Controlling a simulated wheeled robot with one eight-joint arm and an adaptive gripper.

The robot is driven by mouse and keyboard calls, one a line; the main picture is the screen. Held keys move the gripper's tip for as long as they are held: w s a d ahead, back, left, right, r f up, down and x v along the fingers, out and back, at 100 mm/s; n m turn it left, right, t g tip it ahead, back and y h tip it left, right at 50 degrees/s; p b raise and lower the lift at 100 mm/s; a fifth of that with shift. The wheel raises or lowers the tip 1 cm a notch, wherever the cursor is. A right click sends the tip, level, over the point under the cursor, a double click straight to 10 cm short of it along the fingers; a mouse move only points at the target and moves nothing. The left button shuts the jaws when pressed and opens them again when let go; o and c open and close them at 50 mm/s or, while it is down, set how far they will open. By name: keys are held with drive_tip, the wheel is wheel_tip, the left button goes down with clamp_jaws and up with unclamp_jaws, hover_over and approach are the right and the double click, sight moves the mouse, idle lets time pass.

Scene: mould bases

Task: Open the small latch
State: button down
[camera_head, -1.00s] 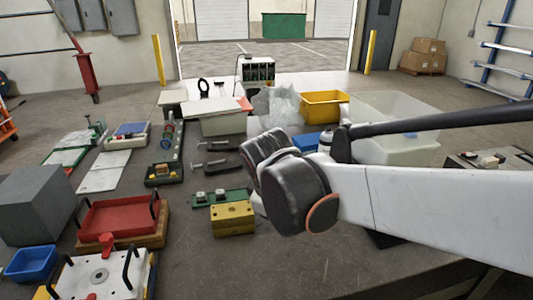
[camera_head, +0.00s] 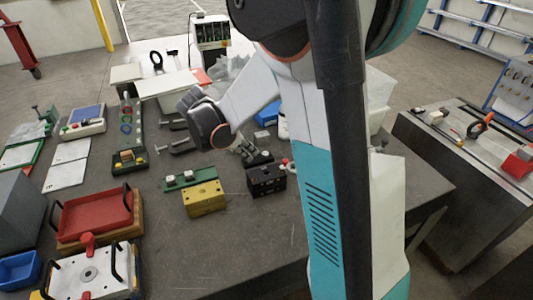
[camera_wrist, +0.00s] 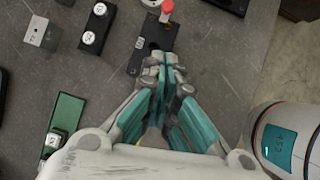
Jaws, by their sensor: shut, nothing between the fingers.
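My gripper (camera_wrist: 168,72) is shut and empty in the wrist view, its fingertips over or beside a dark flat fitting (camera_wrist: 158,38) on the grey table. A red-tipped pin or lever (camera_wrist: 166,11) stands at the fitting's far end. This may be the small latch, but I cannot tell for sure. Whether the fingertips touch it is unclear. A small red part (camera_head: 287,166) shows beside that block.
A yellow block (camera_head: 203,198) and a green strip with white knobs (camera_head: 190,180) lie left of the gripper. A red tray (camera_head: 97,214) and a white plate with handles (camera_head: 62,275) are farther left. Another workbench (camera_head: 470,150) stands right. The front middle table is clear.

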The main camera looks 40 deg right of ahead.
drive_tip(key=shift+d, duration=0.1)
idle(0.3)
drive_tip(key=b, duration=0.2)
approach(282, 167)
drive_tip(key=f, duration=0.1)
drive_tip(key=a+f, duration=0.1)
drive_tip(key=f, duration=0.2)
drive_tip(key=shift+w+a, duration=0.25)
drive_tip(key=shift+a, duration=0.1)
drive_tip(key=shift+s+d+f, duration=0.15)
drive_tip(key=shift+d, duration=1.75)
drive_tip(key=shift+s+d+y, duration=0.2)
drive_tip(key=shift+d+y, duration=0.2)
drive_tip(key=shift+d+r+y, duration=0.25)
drive_tip(key=shift+d+y, duration=0.05)
drive_tip(key=shift+d, duration=0.05)
